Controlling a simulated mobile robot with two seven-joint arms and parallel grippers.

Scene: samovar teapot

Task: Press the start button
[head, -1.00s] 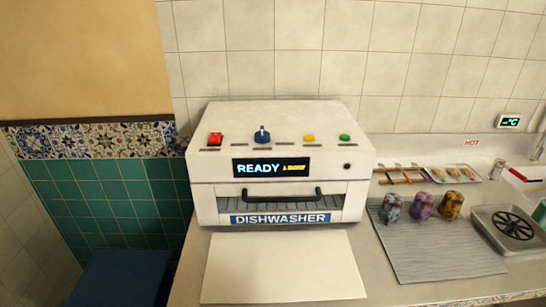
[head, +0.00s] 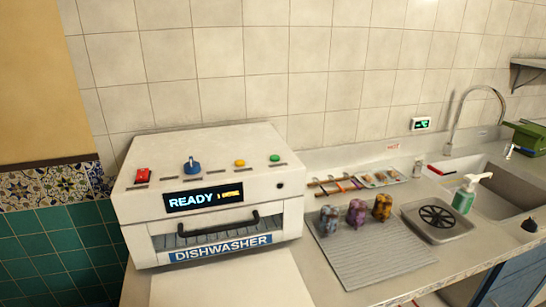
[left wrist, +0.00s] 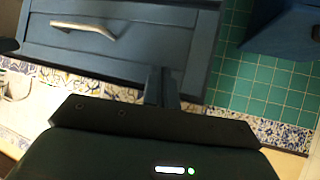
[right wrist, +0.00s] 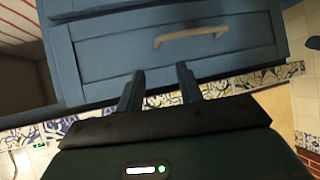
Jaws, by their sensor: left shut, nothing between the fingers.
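The white dishwasher (head: 150,220) stands on the counter at the left in the head view, and its display (head: 203,196) reads READY. Its sloped top carries a red switch (head: 143,175), a blue knob (head: 192,166), a yellow button (head: 239,163) and a green button (head: 275,158). Their small labels are too small to read, so I cannot tell which is start. My left gripper (left wrist: 161,86) is shut and empty, before a blue drawer front in the left wrist view. My right gripper (right wrist: 158,80) is open and empty, facing a similar blue drawer front (right wrist: 110,65). Neither gripper shows in the head view.
Beyond are a drain tray (head: 408,212), a soap bottle (head: 463,198) and the sink (head: 500,205). The space above the dishwasher is clear. A drawer handle (right wrist: 190,36) sticks out near my right gripper.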

